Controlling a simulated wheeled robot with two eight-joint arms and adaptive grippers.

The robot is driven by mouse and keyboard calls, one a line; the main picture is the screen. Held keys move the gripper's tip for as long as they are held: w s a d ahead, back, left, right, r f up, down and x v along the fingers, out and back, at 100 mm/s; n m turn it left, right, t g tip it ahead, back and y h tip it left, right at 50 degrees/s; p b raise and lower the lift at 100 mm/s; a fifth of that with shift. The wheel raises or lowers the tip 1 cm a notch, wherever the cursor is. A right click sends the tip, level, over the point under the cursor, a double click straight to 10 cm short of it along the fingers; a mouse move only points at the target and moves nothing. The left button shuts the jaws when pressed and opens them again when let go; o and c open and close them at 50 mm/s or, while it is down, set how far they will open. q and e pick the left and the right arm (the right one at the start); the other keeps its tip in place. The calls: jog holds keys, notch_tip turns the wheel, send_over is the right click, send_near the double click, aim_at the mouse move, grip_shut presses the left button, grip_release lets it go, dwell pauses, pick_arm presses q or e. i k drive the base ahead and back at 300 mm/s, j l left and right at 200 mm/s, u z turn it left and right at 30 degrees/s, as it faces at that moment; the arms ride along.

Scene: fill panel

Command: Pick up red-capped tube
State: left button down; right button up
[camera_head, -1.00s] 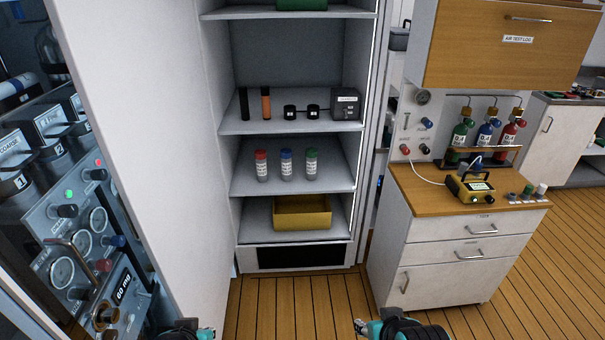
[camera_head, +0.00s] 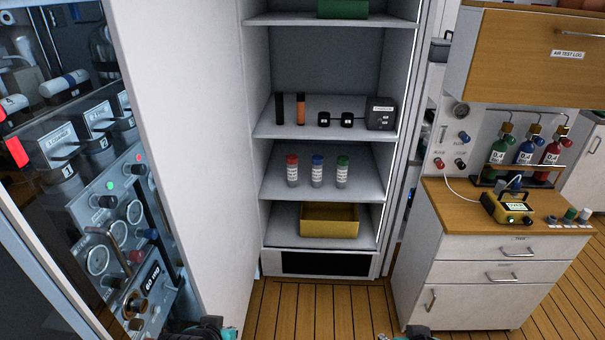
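The red-capped tube (camera_head: 292,171) stands upright on a middle shelf of the open cabinet, with a clear body and a white label. It is the leftmost of three tubes in a row. The blue-capped tube (camera_head: 317,171) is in the middle and the green-capped tube (camera_head: 342,171) is on the right. My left gripper (camera_head: 212,328) shows only in part at the bottom edge, below and left of the tubes, far from them. My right gripper (camera_head: 417,331) barely shows at the bottom edge, right of the tubes. The fingers of both are cut off by the frame.
A yellow bin (camera_head: 329,227) sits on the shelf below the tubes. A shelf (camera_head: 300,127) above holds dark and orange cylinders and a black device. The open white door (camera_head: 195,150) stands left. A drawer unit (camera_head: 500,280) stands right. Floor in front is clear.

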aim_at(292, 160)
jog(key=i+l, duration=0.2)
jog(key=i, duration=0.2)
jog(key=i+l, duration=0.15)
jog(key=i, duration=0.3)
jog(key=i+l, duration=0.2)
jog(key=i, duration=0.2)
jog(key=i+l, duration=0.15)
jog(key=i, duration=0.3)
jog(key=u, duration=0.05)
